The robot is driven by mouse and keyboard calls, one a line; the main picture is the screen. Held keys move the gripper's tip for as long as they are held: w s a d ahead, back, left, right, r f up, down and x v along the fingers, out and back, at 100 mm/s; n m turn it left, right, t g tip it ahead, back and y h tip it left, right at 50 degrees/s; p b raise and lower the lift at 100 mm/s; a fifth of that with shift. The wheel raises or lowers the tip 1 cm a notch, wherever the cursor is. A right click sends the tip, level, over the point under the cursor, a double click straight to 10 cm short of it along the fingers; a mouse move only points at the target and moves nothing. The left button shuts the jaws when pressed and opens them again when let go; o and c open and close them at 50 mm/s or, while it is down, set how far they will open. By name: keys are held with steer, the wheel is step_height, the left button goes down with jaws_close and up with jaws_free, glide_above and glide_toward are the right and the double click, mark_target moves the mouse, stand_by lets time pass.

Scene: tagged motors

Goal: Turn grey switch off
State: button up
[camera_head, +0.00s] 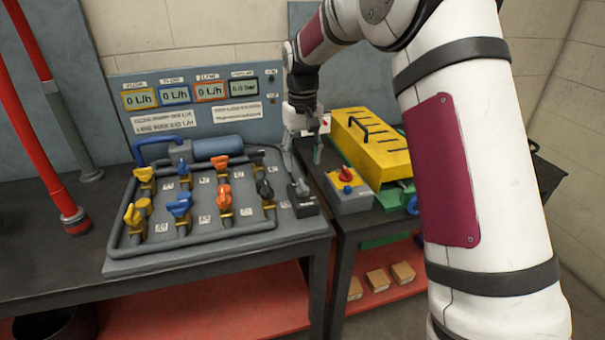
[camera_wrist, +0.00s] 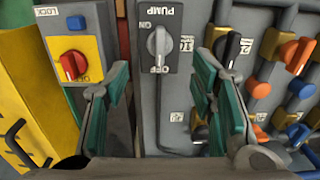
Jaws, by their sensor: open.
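The grey switch (camera_wrist: 158,42) is a rotary knob on a dark plate marked PUMP, with ON and OFF labels. In the wrist view it is at top centre, its handle running roughly up and down toward the OFF label. In the head view the switch (camera_head: 301,189) is at the right end of the pipe panel. My gripper (camera_head: 304,164) is open and empty above and behind the switch. In the wrist view its green-padded fingers (camera_wrist: 161,92) are spread left and right, with the knob beyond them and between their lines. I see no contact with the knob.
A red knob on a yellow-faced box (camera_head: 350,190) stands right of the switch. A yellow cover (camera_head: 372,143) with a black handle is behind it. Several coloured valves (camera_head: 181,205) crowd the pipe panel on the left. Displays (camera_head: 188,95) stand behind.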

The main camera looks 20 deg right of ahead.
steer(key=shift+r, duration=1.75)
steer(key=s+r+t+p, duration=0.1)
steer(key=s+r+p, duration=0.1)
steer(key=s+r, duration=0.65)
steer(key=s+r+t+p, duration=0.15)
steer(key=s+r, duration=0.45)
steer(key=s, duration=0.6)
steer(key=s+f+t+p, duration=0.1)
steer(key=s+p, duration=0.2)
steer(key=s, duration=1.8)
steer(key=shift+d+t, duration=0.15)
steer(key=shift+t, duration=0.2)
